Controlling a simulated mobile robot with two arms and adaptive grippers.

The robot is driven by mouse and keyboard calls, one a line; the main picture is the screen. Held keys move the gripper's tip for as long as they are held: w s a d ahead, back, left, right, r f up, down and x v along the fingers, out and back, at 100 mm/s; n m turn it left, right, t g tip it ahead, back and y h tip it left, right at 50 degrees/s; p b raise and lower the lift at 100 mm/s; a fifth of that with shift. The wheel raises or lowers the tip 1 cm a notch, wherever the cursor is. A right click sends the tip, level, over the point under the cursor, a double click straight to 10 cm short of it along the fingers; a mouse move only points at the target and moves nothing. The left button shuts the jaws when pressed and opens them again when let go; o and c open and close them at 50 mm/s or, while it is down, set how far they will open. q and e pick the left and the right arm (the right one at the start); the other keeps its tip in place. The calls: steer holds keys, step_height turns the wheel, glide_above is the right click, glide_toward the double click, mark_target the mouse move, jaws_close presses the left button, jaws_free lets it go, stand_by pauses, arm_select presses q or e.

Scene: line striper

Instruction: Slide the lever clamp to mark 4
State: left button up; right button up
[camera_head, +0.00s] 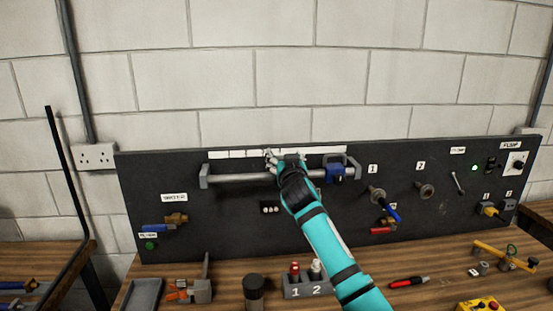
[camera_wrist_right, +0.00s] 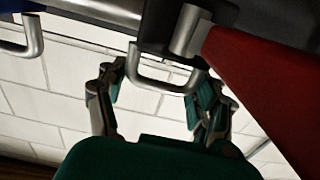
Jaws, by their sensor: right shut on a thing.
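A metal rail (camera_head: 235,179) runs along the upper part of the dark board, under a white strip with division lines (camera_head: 230,154). Marks on the strip are too small to read. My right gripper (camera_head: 284,162) is at the rail, left of a blue block (camera_head: 338,173) on it. The wrist view shows its fingers on either side of a U-shaped metal handle (camera_wrist_right: 165,84) under a dark block (camera_wrist_right: 175,30); it is shut on that handle. The hand hides this part in the head view, so I cannot confirm it is the lever clamp. My left gripper is out of view.
A large red part (camera_wrist_right: 265,90) is close on the right in the wrist view. A valve with a blue lever (camera_head: 387,207) stands out from the board at right. A dark cylinder (camera_head: 253,291) and a numbered holder (camera_head: 305,289) stand on the bench below.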

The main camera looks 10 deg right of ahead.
steer(key=shift+f, duration=0.35)
steer(key=o, duration=1.3)
steer(key=shift+o, duration=0.6)
steer(key=shift+a+r, duration=0.1)
steer(key=shift+r, duration=0.05)
steer(key=shift+s+r, duration=0.1)
steer(key=shift+s+a, duration=0.1)
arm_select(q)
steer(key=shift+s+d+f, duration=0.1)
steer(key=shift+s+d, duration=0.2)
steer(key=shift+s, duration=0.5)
arm_select(e)
steer(key=s, duration=1.1)
steer(key=shift+s, duration=0.4)
